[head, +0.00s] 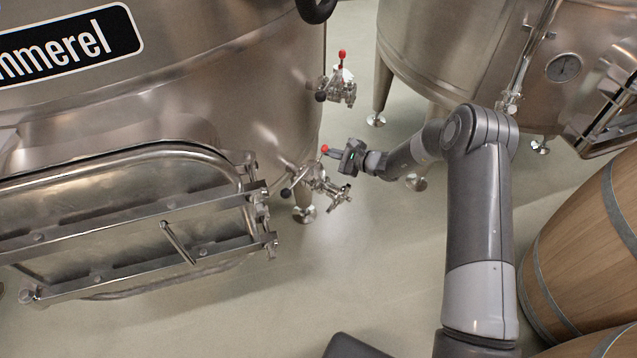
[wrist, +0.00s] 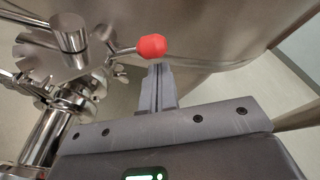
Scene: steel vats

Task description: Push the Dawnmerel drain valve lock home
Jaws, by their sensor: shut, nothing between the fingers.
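The steel vat (head: 200,110) on the left carries a label (head: 60,50) reading "mmerel", its start cut off by the frame. The lower valve (head: 328,187) on its right side has a red-tipped lever (head: 324,149) and a black-knobbed handle (head: 286,193). My gripper (head: 334,152) is shut and empty, its fingertips close to the red tip. In the wrist view the red tip (wrist: 150,47) sits just beyond and slightly left of my shut fingers (wrist: 158,70). I cannot tell whether they touch. The valve's steel body (wrist: 65,85) is on the left there.
A second valve (head: 338,88) with red and black knobs sits higher on the same vat. A hatch (head: 140,225) with bars juts out at left. Another vat (head: 450,60) stands behind my arm, and wooden barrels (head: 580,240) stand at right. Floor below the valve is clear.

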